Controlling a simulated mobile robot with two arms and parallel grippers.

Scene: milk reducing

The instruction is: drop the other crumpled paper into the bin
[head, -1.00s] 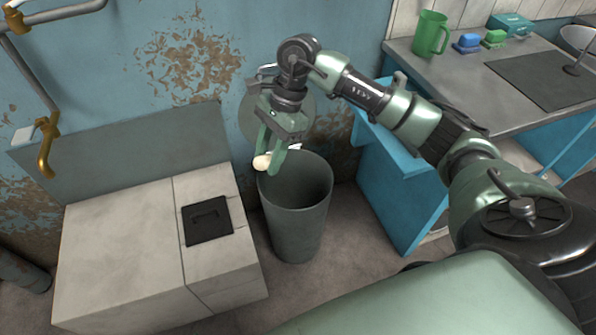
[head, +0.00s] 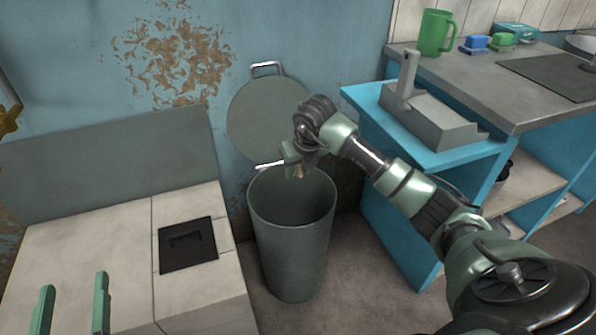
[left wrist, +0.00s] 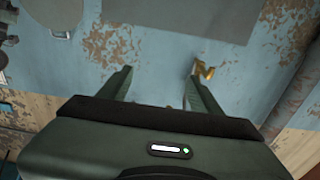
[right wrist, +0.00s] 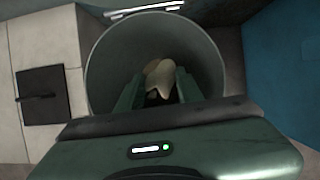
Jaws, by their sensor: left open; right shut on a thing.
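The bin (head: 290,245) is a tall grey-green cylinder on the floor, with its round lid (head: 268,112) raised against the wall. My right gripper (head: 295,172) points down over the bin's mouth near the back rim. It is shut on a pale crumpled paper (right wrist: 162,84), mostly hidden by the gripper in the head view. In the right wrist view the paper lies between the fingers, with the bin's inside (right wrist: 203,60) around it. A browner patch shows beside it; I cannot tell if that is separate. My left gripper (head: 72,285) is open and empty at the lower left.
A pale tiled counter (head: 95,250) with a black square hatch (head: 187,245) stands left of the bin. A blue cabinet (head: 385,190) bearing a grey device (head: 430,118) stands to the right. A green mug (head: 434,33) is on the worktop behind.

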